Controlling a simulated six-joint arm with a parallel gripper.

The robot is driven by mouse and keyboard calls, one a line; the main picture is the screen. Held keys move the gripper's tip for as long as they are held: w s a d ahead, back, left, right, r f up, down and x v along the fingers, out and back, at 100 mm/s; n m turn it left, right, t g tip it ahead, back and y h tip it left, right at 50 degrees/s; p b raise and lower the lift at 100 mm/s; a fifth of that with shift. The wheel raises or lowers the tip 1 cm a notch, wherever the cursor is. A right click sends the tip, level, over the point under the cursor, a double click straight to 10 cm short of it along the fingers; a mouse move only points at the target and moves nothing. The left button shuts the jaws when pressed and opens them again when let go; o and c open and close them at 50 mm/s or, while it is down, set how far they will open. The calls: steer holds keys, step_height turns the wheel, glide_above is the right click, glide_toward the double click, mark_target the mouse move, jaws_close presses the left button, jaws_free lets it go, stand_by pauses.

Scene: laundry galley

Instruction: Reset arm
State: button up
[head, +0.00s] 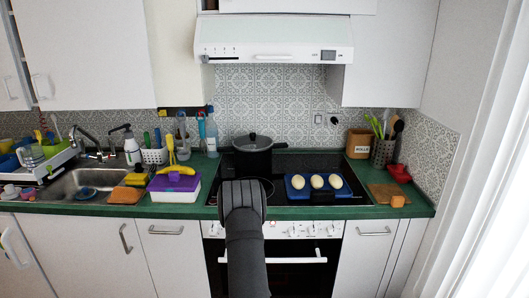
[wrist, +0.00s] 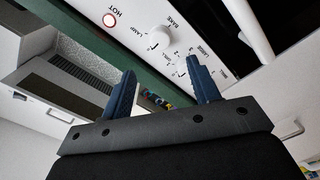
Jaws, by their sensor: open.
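My arm rises from the bottom middle of the head view, dark and upright in front of the stove, over the oven front. Its fingers are hidden there. In the wrist view my gripper (wrist: 164,82) shows two dark blue fingers set wide apart, with nothing between them. Behind the fingers is the white oven control panel (wrist: 180,22) with knobs and a lit HOT lamp. The panel also shows in the head view (head: 318,229), partly covered by my arm.
A black lidded pot (head: 253,158) stands on the cooktop behind my arm. A blue tray (head: 297,194) with pale oval items is to its right. A purple-lidded box (head: 174,183) and the sink (head: 86,182) are at left. A cutting board (head: 380,193) lies at right.

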steer(key=shift+w, duration=1.8)
